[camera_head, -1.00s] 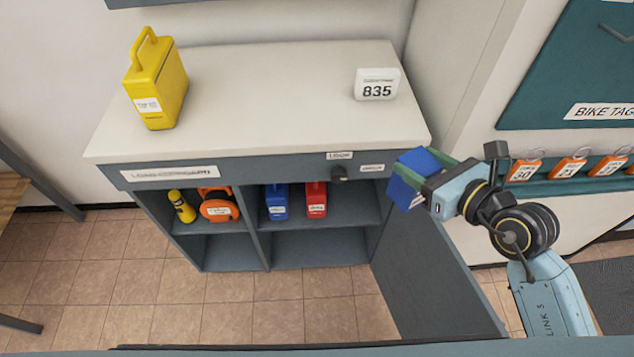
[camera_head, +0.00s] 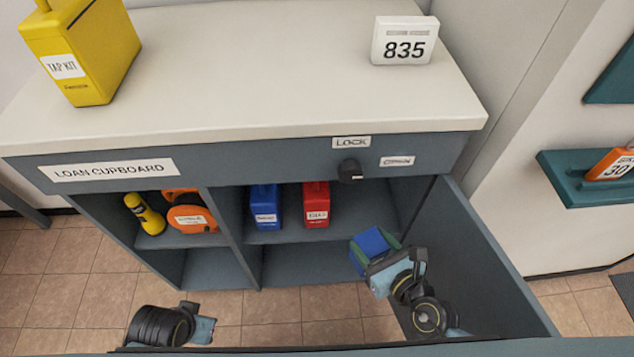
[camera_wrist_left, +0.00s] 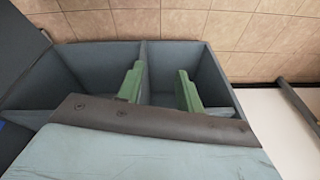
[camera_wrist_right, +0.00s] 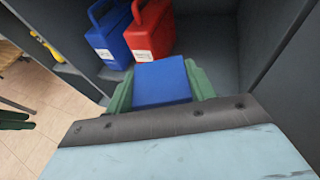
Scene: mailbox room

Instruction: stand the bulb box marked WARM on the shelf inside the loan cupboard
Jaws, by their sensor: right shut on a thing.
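My right gripper (camera_head: 375,247) is shut on a blue box (camera_head: 370,240), just in front of the loan cupboard's (camera_head: 320,148) open right compartment. In the right wrist view the box (camera_wrist_right: 162,82) sits between the green fingers. No mark on it can be read, so I cannot tell whether it says WARM. The shelf (camera_head: 350,210) inside holds a blue bottle-like container (camera_head: 264,207) and a red one (camera_head: 316,205), with clear room to their right. My left gripper is open and empty in the left wrist view (camera_wrist_left: 158,88), near the cupboard's lower left front.
The cupboard door (camera_head: 490,265) stands open at the right, close to my right arm. A yellow torch-like item (camera_head: 145,213) and an orange tool (camera_head: 192,218) fill the left shelf. A yellow TAP KIT case (camera_head: 80,50) and an 835 sign (camera_head: 404,40) stand on top.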

